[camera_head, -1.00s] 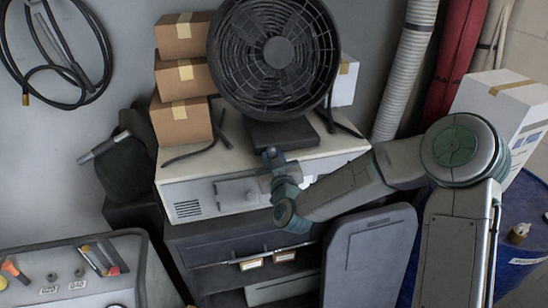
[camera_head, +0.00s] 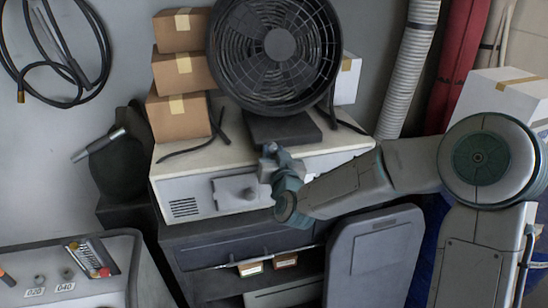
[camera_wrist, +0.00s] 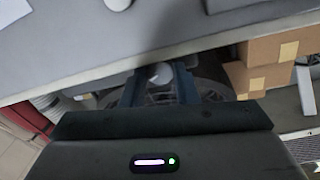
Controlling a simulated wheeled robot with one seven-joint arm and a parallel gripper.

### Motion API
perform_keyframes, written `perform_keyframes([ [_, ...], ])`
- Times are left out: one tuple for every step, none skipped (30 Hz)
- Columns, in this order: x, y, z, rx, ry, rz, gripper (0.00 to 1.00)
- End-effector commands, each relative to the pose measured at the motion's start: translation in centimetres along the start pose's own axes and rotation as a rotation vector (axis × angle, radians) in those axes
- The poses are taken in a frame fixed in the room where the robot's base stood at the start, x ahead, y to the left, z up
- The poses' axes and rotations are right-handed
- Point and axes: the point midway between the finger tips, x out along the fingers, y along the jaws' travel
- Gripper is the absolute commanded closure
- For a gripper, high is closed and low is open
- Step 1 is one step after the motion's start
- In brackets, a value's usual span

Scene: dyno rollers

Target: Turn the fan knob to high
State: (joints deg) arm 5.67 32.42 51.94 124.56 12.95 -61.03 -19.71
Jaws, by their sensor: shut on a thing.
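A black round fan (camera_head: 275,55) stands on a light-topped cabinet (camera_head: 185,165) in the head view. My gripper (camera_head: 268,158) is at the cabinet's front, below the fan's base. In the wrist view its two blue-grey fingers (camera_wrist: 160,82) are closed on a pale round knob (camera_wrist: 160,73), with the dark fan guard (camera_wrist: 205,90) behind. The knob is hidden behind my gripper in the head view, and its setting cannot be read.
Brown boxes (camera_head: 180,72) are stacked on the cabinet left of the fan. A dark panel (camera_head: 372,255) leans in front at the right. A grey control console (camera_head: 85,262) stands at lower left. A ribbed white hose (camera_head: 408,70) hangs at the back right.

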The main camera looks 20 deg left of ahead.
Motion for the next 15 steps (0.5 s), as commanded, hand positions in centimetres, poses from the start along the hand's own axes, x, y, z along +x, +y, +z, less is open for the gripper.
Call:
perform_keyframes([
  [-0.04, 0.02, 0.08, 0.000, -0.004, 0.000, 0.96],
  [-0.04, 0.01, 0.08, 0.000, -0.004, 0.000, 0.96],
  [-0.04, 0.02, 0.08, -0.001, -0.004, 0.000, 0.96],
  [-0.04, 0.01, 0.09, -0.001, -0.004, 0.000, 0.96],
  [-0.04, 0.01, 0.09, -0.001, -0.004, 0.000, 0.96],
  [-0.04, 0.01, 0.09, -0.001, -0.004, 0.000, 0.70],
  [-0.04, 0.01, 0.10, -0.002, -0.004, 0.000, 0.64],
  [-0.04, 0.01, 0.09, -0.002, -0.004, 0.000, 0.64],
  [-0.04, 0.01, 0.08, -0.002, -0.004, 0.000, 0.64],
  [-0.04, 0.00, 0.08, -0.002, -0.003, 0.000, 0.64],
  [-0.04, 0.00, 0.07, -0.002, -0.003, 0.000, 0.64],
  [-0.03, 0.00, 0.06, -0.002, -0.003, 0.000, 0.64],
  [-0.03, 0.00, 0.06, -0.003, -0.003, 0.000, 0.64],
  [-0.03, 0.00, 0.05, -0.003, -0.003, 0.000, 0.64],
  [-0.05, 0.00, 0.05, -0.003, -0.002, 0.000, 0.64],
])
